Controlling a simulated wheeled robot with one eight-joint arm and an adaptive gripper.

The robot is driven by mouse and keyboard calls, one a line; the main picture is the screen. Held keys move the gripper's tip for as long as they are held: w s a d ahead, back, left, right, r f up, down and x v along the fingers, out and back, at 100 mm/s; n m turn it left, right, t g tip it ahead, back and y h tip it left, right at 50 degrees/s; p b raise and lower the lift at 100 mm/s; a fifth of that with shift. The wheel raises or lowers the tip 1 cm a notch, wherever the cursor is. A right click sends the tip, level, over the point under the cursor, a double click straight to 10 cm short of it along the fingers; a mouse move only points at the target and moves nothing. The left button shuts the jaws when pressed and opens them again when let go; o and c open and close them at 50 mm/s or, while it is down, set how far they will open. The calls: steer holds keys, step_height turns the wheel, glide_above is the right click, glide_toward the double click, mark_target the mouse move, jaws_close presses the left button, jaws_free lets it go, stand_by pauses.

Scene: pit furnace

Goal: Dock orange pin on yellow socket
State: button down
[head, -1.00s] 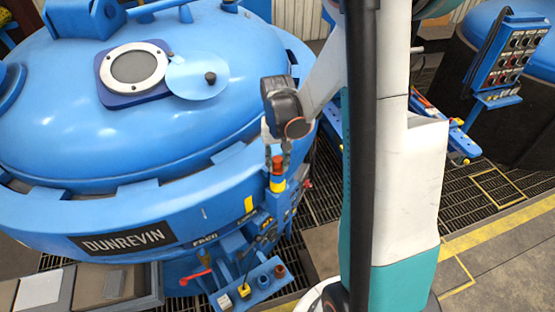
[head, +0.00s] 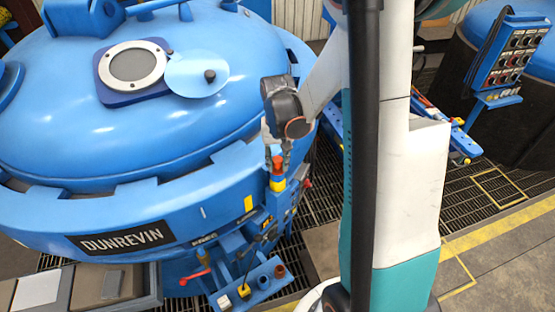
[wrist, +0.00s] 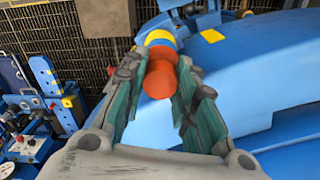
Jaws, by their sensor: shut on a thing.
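The orange pin (wrist: 160,78) is between the two jaws of my gripper (wrist: 162,85) in the wrist view, and the gripper is shut on it. In the head view the pin (head: 277,162) shows as a small orange-red piece below the gripper (head: 277,150). The yellow socket (head: 277,184) is directly below the pin at the blue furnace's edge. It also shows as a yellow ring (wrist: 160,37) just beyond the pin in the wrist view. The pin looks upright and in line with the socket. I cannot tell whether it is fully seated.
The blue furnace (head: 130,215) with its domed lid fills the left. A blue bracket (head: 252,285) with several coloured fittings stands below the gripper. A control box (head: 520,45) is at the right. Dark floor grating (head: 480,195) and a yellow floor line (head: 500,228) lie to the right.

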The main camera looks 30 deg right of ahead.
steer(key=shift+f, duration=0.2)
steer(key=c, duration=1.6)
jaws_free()
steer(key=shift+o, duration=0.2)
step_height(320, 180, up, 11)
steer(key=p, duration=0.6)
steer(key=shift+p, duration=0.3)
